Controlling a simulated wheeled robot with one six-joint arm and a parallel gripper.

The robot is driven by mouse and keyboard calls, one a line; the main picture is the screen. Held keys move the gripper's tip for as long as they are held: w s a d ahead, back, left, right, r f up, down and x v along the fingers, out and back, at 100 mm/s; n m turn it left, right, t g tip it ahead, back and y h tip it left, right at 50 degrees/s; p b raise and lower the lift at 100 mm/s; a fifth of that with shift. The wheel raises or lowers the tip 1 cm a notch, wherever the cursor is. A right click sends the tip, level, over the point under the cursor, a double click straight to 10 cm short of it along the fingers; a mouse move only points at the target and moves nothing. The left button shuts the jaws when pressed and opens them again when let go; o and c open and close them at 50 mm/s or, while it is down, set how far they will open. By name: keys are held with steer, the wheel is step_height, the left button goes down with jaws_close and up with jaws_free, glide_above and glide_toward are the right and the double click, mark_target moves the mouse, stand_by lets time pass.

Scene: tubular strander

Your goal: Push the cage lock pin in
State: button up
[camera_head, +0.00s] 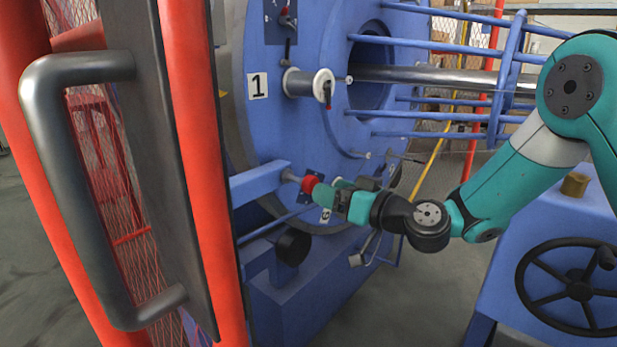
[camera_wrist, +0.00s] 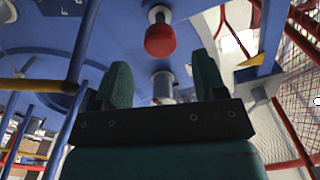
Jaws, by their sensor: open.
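The cage lock pin shows as a red knob (camera_head: 309,184) on a grey stem at the end of a blue bracket arm (camera_head: 262,183), beside the blue cage disc (camera_head: 310,130). In the wrist view the red knob (camera_wrist: 160,40) hangs beyond the fingertips, roughly centred between them. My gripper (camera_head: 338,192) is just right of the knob in the head view. In the wrist view my gripper (camera_wrist: 163,78) has its two green fingers apart with nothing between them. I cannot tell whether a fingertip touches the knob.
A red mesh guard door (camera_head: 195,150) with a large grey handle (camera_head: 50,180) fills the left. Blue cage bars (camera_head: 430,47) extend right. A black handwheel (camera_head: 575,288) stands lower right.

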mark_target(308, 183)
steer(key=x, duration=0.6)
steer(key=shift+w+a+p, duration=0.15)
steer(key=shift+a+p, duration=0.1)
steer(key=shift+p, duration=0.15)
steer(key=shift+c, duration=0.3)
